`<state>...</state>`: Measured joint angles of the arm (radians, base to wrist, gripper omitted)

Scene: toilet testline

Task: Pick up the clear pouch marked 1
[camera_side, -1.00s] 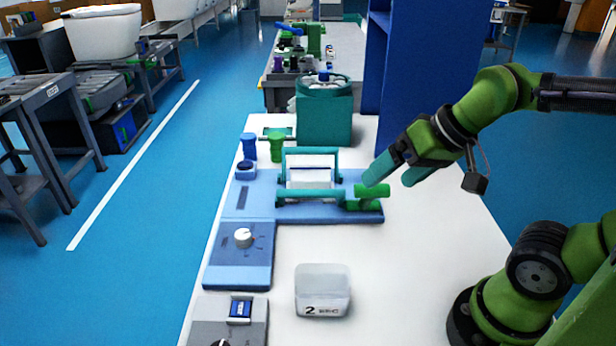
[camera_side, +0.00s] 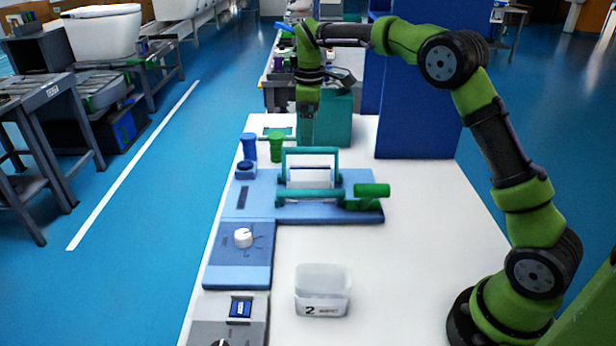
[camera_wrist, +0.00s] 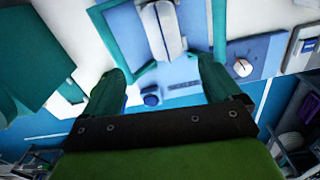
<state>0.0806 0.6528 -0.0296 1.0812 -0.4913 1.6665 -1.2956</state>
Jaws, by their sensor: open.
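No mark 1 is legible, so I cannot confirm which thing is the clear pouch marked 1. A pale, whitish item (camera_side: 310,177) sits inside the teal frame (camera_side: 310,152) on the blue base; the wrist view shows it (camera_wrist: 163,30) at the top, between the frame's arms. My gripper (camera_side: 307,138) points down behind the frame, near the teal container. In the wrist view my gripper (camera_wrist: 160,72) has its two teal fingers spread, with nothing between them. The pale item lies beyond the fingertips, apart from them.
A clear tub marked 2 (camera_side: 323,292) stands on the white table at the front. A green handle (camera_side: 373,190) is at the base's right. A teal container (camera_side: 338,118) and blue and green posts (camera_side: 277,146) stand behind. The table's right side is clear.

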